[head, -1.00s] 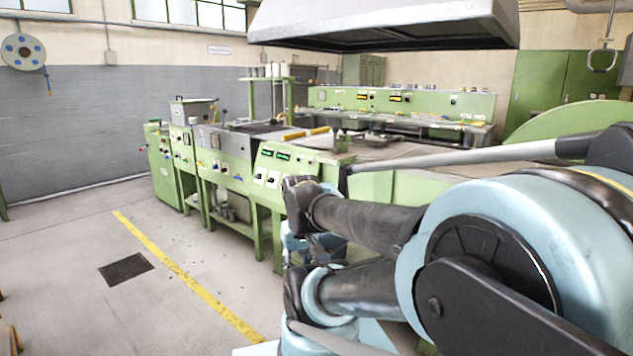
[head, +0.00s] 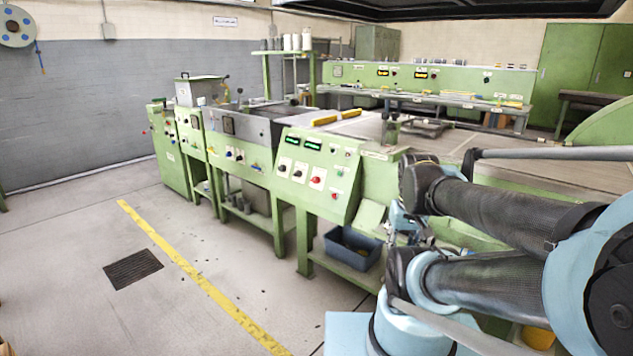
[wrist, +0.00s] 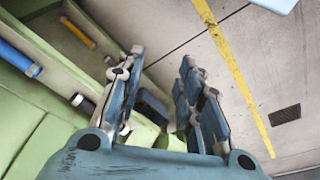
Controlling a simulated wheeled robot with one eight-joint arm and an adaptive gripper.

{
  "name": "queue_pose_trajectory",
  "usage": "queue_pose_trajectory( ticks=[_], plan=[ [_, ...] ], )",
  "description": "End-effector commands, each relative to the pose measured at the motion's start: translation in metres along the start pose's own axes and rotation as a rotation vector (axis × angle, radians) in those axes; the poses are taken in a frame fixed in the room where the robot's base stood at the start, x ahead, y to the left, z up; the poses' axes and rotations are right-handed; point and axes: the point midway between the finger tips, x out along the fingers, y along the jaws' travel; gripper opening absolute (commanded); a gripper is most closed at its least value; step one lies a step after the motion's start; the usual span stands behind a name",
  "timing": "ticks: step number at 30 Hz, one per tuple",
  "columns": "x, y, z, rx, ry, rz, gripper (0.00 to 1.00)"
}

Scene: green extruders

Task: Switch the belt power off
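A green control panel (head: 322,170) with two lit green displays, black knobs, a red button (head: 317,183) and small switches faces me in the middle of the head view. Labels are too small to read, so I cannot tell which control is the belt power. A lower panel (head: 236,156) to its left carries blue and other small controls. My gripper (wrist: 162,62) is open and empty in the wrist view, its fingers spread apart. In the head view, it is partly hidden by my arm, right of the panel and apart from its controls.
A dark blue bin (head: 353,250) sits on a low shelf under the machine. Open floor with a yellow line (head: 190,272) and a drain grate (head: 132,269) lies to the left. In the wrist view, green machine walls and a blue cylinder (wrist: 18,58) are at the left.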

Motion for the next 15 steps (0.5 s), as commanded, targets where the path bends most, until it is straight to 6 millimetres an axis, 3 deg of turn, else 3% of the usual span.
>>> queue_pose_trajectory(
  ticks=[2, 3, 4, 8, 15],
  plan=[
    [0.000, 0.000, 0.000, 0.000, 0.000, 0.000, 0.36],
    [0.000, 0.000, 0.000, 0.000, 0.000, 0.000, 0.45],
    [-0.004, 0.000, 0.003, 0.000, 0.006, 0.001, 0.47],
    [-0.011, 0.002, 0.000, 0.001, 0.010, 0.017, 0.47],
    [-0.029, 0.014, -0.045, 0.016, 0.010, 0.112, 0.47]
  ],
)
